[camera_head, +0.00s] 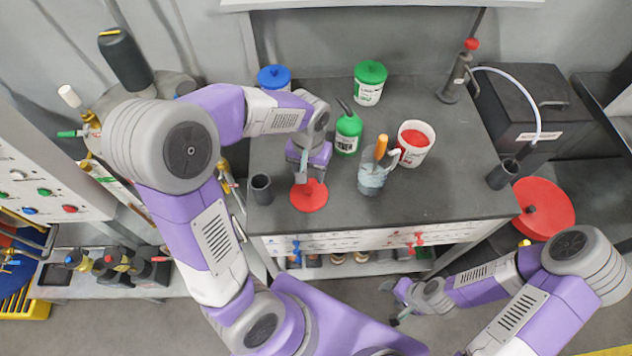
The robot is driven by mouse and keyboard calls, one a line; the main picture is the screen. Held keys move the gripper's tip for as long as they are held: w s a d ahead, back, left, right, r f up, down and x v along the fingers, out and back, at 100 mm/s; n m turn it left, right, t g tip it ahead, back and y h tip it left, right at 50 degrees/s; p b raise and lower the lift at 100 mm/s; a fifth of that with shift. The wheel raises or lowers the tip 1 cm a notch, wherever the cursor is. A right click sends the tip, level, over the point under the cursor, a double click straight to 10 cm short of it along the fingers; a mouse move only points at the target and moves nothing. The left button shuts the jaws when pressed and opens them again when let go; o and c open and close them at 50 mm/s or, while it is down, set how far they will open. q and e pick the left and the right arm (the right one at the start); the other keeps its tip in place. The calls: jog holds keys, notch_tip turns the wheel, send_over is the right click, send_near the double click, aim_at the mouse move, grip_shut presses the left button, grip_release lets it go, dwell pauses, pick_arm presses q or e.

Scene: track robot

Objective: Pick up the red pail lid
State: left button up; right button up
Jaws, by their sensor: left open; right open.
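The red pail lid (310,197) is a flat red disc lying on the grey workbench top near its front left. My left gripper (300,178) is directly above the lid's back edge, fingers pointing down, open. Its fingers overlap the lid in the picture, and I cannot tell whether they touch it. A white pail with red contents (416,142) stands without a lid to the right on the bench. My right gripper (397,305) is open and empty, low in front of the bench, away from the lid.
A clear jug with an orange-handled tool (373,179), a green bottle (347,134), a green-lidded pail (369,84), a blue lid (274,77) and a dark cup (262,187) stand around. A larger red disc (543,208) is right of the bench.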

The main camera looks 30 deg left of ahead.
aim_at(309, 189)
pick_arm(q)
jog(key=shift+s+f+b, duration=0.3)
jog(key=shift+s+f, duration=0.35)
jog(key=shift+f, duration=0.35)
notch_tip(309, 189, down, 4)
jog(key=shift+w+d+r+b, duration=0.1)
jog(key=shift+w+b, duration=0.05)
jog(key=shift+b, duration=0.45)
jog(key=shift+f, duration=0.3)
pick_arm(e)
jog(key=shift+s+f, duration=0.25)
jog(key=shift+f, duration=0.25)
jog(key=shift+s+f, duration=0.2)
jog(key=shift+f, duration=0.25)
pick_arm(q)
grip_shut()
